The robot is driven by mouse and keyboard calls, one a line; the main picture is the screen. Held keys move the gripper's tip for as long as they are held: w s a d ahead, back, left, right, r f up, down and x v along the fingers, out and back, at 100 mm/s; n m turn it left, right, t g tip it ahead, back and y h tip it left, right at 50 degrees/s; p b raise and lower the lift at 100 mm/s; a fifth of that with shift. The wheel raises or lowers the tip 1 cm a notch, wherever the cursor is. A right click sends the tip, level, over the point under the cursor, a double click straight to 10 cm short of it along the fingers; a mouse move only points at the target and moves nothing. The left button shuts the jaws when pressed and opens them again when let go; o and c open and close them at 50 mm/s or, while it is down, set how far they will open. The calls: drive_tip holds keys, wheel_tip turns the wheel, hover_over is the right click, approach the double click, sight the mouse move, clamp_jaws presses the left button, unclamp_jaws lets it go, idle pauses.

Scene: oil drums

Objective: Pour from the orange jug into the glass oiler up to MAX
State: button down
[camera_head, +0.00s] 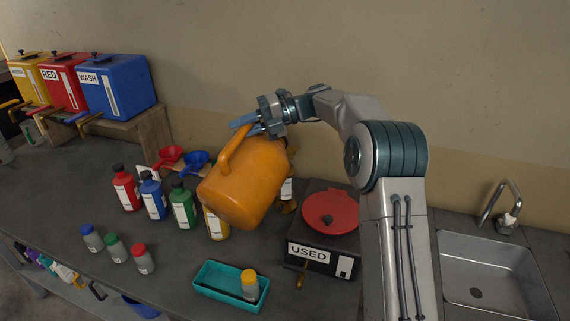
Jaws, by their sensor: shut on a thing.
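The orange jug (248,190) hangs tilted above the middle of the bench. My gripper (246,126) is shut on the jug at the top of its handle. The jug's mouth is not clearly visible, and I see no stream of liquid. A partly hidden thing with a white label and a brass-coloured lower part (288,206) stands behind the jug's right side. I cannot tell whether it is the glass oiler. No MAX mark or liquid level can be made out.
Red (125,188), blue (153,196) and green (182,205) bottles stand left of the jug, with small capped bottles in front. A teal tray (211,290) holds a yellow-capped bottle. The USED box (322,258) and sink (490,275) are right. Colored tanks (115,85) stand back left.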

drive_tip(key=shift+w+d+r, duration=0.2)
drive_tip(key=shift+w+r, duration=0.05)
drive_tip(key=shift+r, duration=0.15)
drive_tip(key=shift+w+d+r+y, duration=0.2)
drive_tip(key=shift+w+r+y, duration=0.1)
drive_tip(key=shift+w+r, duration=0.1)
drive_tip(key=shift+w+d+r+m+g+y, duration=0.3)
drive_tip(key=shift+w+r+m, duration=0.1)
drive_tip(key=shift+w+r, duration=0.1)
idle(3.6)
drive_tip(key=shift+f, duration=0.1)
idle(0.3)
drive_tip(key=shift+n+h, duration=0.5)
drive_tip(key=shift+h, duration=0.1)
drive_tip(key=s+f+b, duration=0.1)
drive_tip(key=s+a+f+b, duration=0.1)
drive_tip(key=f+b, duration=0.1)
drive_tip(key=b, duration=0.1)
drive_tip(key=shift+s+a, duration=0.35)
drive_tip(key=shift+s, duration=0.05)
drive_tip(key=shift+s+a+f+t+b, duration=0.2)
drive_tip(key=shift+s+f+t+b, duration=0.2)
drive_tip(key=shift+t, duration=0.1)
drive_tip(key=shift+r, duration=0.1)
